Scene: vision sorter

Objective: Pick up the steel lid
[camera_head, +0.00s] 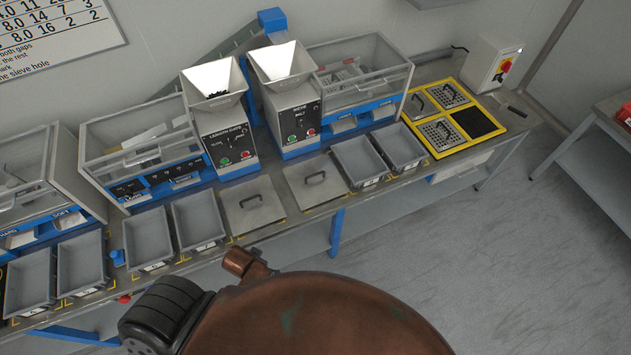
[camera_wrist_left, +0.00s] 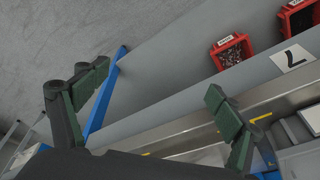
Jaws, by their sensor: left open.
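Two flat grey steel lids with dark bar handles lie side by side on the bench in the head view. One steel lid (camera_head: 244,218) is on the left and the other steel lid (camera_head: 308,194) is to its right, both in front of the hopper machines. My left gripper (camera_wrist_left: 157,82) shows in the left wrist view, its two green-padded fingers wide apart with nothing between them. No lid is recognisable in that view, and the gripper does not show in the head view. My right gripper is in neither view.
Grey trays (camera_head: 198,221) flank the lids, with more trays (camera_head: 367,163) to the right. Two hopper machines (camera_head: 225,138) stand behind. A yellow frame (camera_head: 449,151) holds perforated plates with handles. Red bins (camera_wrist_left: 231,50) show in the wrist view.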

